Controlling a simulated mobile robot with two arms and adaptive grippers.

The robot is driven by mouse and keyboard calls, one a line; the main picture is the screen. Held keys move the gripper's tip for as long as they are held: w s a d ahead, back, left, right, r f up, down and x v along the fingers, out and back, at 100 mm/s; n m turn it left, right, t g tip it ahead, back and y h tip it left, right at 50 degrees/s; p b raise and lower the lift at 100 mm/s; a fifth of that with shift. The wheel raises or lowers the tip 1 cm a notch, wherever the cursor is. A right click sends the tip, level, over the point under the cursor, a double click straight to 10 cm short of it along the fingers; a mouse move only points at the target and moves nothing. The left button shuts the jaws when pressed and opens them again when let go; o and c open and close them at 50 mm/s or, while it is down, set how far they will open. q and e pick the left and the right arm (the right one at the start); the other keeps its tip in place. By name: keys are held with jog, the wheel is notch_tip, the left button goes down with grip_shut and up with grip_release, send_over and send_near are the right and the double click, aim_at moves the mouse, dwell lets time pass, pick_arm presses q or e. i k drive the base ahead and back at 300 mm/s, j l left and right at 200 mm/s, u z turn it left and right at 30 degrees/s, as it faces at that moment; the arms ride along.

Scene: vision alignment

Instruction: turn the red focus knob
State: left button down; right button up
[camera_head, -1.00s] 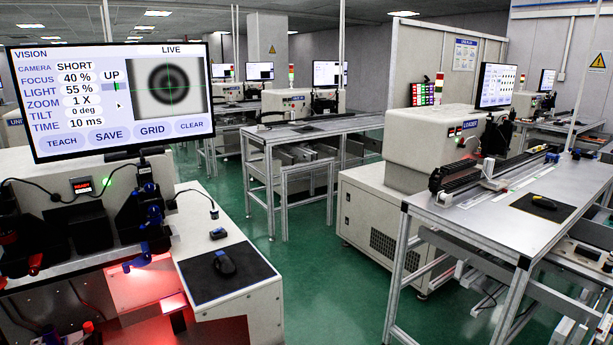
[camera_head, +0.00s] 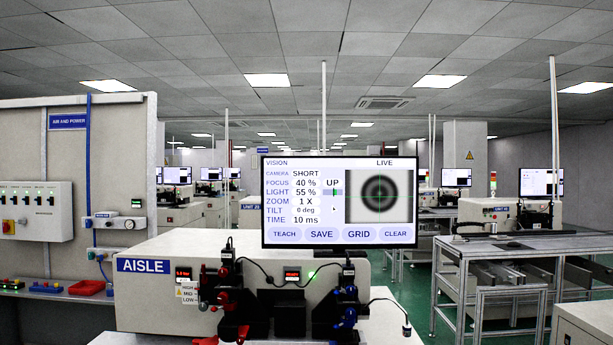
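The vision station is the machine in the lower middle, marked AISLE. Its left black camera mount (camera_head: 236,282) carries several small red parts, among them a red knob (camera_head: 226,298) and a lower red part (camera_head: 243,333). I cannot tell which red part is the focus knob. A right black mount (camera_head: 347,289) carries blue knobs (camera_head: 349,318). The monitor (camera_head: 339,201) above reads FOCUS 40 %, with UP beside a small green-marked bar, and its live picture shows blurred dark rings. Neither of my grippers is in view.

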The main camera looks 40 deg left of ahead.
aim_at(223, 297)
jog(key=u, duration=1.6)
